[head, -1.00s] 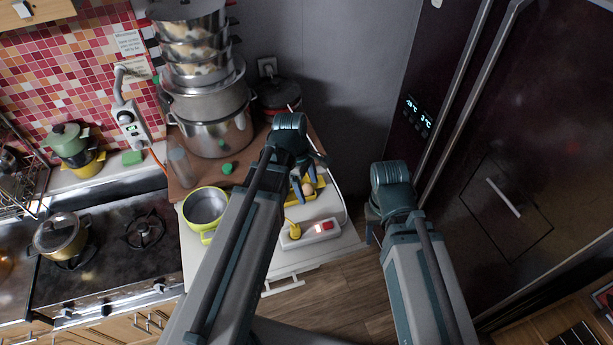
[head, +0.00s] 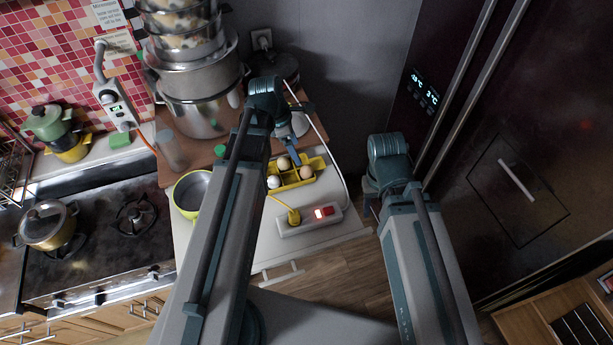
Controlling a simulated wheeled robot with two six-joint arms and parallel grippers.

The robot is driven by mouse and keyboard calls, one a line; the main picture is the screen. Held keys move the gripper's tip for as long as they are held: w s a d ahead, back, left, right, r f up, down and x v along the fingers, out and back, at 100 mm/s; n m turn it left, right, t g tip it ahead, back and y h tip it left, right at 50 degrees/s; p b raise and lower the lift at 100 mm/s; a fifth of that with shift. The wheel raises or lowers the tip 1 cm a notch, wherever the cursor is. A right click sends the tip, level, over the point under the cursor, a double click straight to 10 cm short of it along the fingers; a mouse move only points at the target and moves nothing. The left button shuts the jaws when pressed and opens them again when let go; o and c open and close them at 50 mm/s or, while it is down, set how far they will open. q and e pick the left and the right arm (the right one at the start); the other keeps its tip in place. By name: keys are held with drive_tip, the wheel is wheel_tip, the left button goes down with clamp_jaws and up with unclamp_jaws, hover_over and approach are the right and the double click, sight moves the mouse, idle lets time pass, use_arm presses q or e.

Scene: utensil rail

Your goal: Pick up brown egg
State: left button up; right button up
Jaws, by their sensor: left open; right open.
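A yellow egg tray (head: 318,163) sits on the white counter in the middle of the head view. A brown egg (head: 306,172) lies in its right part. A paler egg (head: 284,162) lies at its back, and a white egg (head: 273,181) at its left front. My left gripper (head: 284,150) is open and empty, just behind and above the tray; its arm hides part of the tray's left side. My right gripper (head: 371,188) is open, right of the counter, mostly hidden behind its own wrist.
A white power strip (head: 295,228) with a yellow plug and lit red switch lies in front of the tray. A green-rimmed pot (head: 190,195) stands left of my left arm. Tall stacked pots (head: 195,85) stand behind. A dark fridge (head: 530,130) bounds the right.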

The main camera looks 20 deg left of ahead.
use_arm(q)
drive_tip(key=b, duration=0.3)
hover_over(306, 167)
drive_tip(key=a, duration=0.2)
drive_tip(key=shift+s+f, duration=0.2)
drive_tip(key=shift+f, duration=2.1)
use_arm(e)
drive_tip(key=shift+f, duration=2.3)
use_arm(q)
drive_tip(key=shift+d+f+b, duration=0.1)
drive_tip(key=shift+b, duration=0.2)
use_arm(e)
drive_tip(key=shift+f, duration=0.1)
use_arm(q)
drive_tip(key=b+x, duration=0.5)
drive_tip(key=shift+d, duration=0.15)
use_arm(e)
wheel_tip(306, 167, down, 5)
drive_tip(key=shift+r, duration=0.1)
use_arm(q)
drive_tip(key=c, duration=0.8)
